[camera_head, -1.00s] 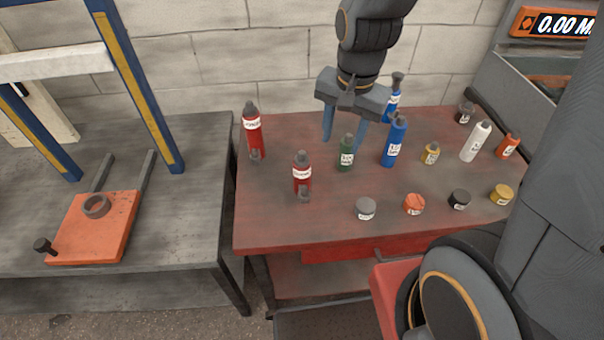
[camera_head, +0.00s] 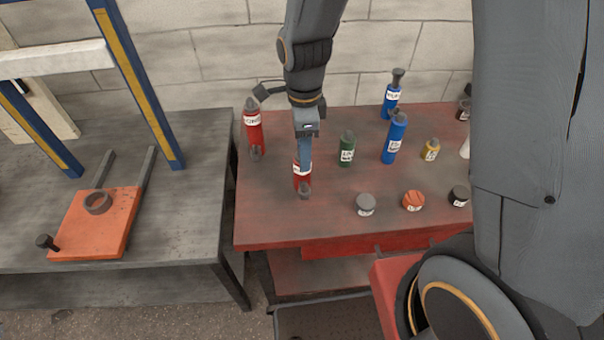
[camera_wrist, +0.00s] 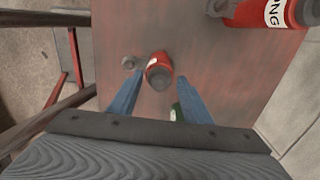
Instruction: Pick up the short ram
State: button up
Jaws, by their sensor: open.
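The short ram (camera_head: 302,184), a short red cylinder with a white label band and a grey fitting at its foot, stands on the red bench. It also shows in the wrist view (camera_wrist: 159,70), seen from above, between the fingertips. My gripper (camera_head: 303,160) is open, its blue fingers pointing down over the short ram and hiding part of it. In the wrist view the fingers (camera_wrist: 159,84) lie to either side of the ram, apart from it; I cannot tell how far down they reach. The taller red ram labelled LONG (camera_head: 254,132) stands behind to the left; it also shows in the wrist view (camera_wrist: 262,14).
A green bottle (camera_head: 347,152) stands close on the right. Blue cylinders (camera_head: 394,142) (camera_head: 391,102), a yellow one (camera_head: 431,150) and several low round pieces (camera_head: 413,201) stand farther right. A grey table with an orange plate (camera_head: 110,235) is left. The bench's front left is clear.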

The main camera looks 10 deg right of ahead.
aim_at(303, 181)
jog(key=shift+s+a+f+p, duration=0.15)
jog(key=shift+f+p, duration=0.7)
jog(key=shift+f, duration=1.75)
jog(key=shift+c, duration=0.4)
grip_shut()
